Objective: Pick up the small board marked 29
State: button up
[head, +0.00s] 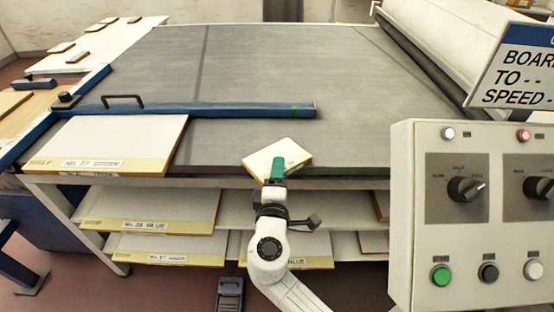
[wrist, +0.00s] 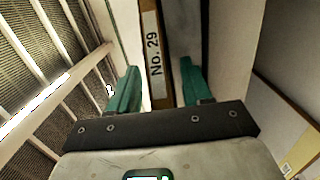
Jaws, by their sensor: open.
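The small board marked No. 29 (wrist: 155,52) shows in the wrist view between the two green fingers, with its label facing the camera. In the head view a small pale board (head: 282,152) with a yellowish edge lies at the front edge of the grey belt, and its label cannot be read there. My gripper (wrist: 152,90) is open, with one finger on each side of the board. In the head view the gripper (head: 278,168) overlaps the board's front edge. I cannot tell whether the fingers touch it.
A large board marked No. 27 (head: 118,140) lies left of the gripper. A blue bar (head: 220,110) crosses the belt behind it. Boards on shelves (head: 155,210) sit below. A control panel (head: 470,215) stands close on the right. The belt (head: 270,65) beyond is clear.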

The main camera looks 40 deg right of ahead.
grip_shut()
jog(key=shift+r, duration=0.1)
dwell(0.4)
jog(key=shift+r, duration=0.25)
notch_tip(320, 180, up, 2)
jog(key=shift+r, duration=0.1)
jog(key=s+a+r, duration=0.6)
jog(key=s+r, duration=0.4)
jog(key=s, duration=0.2)
jog(key=shift+s+p, duration=0.3)
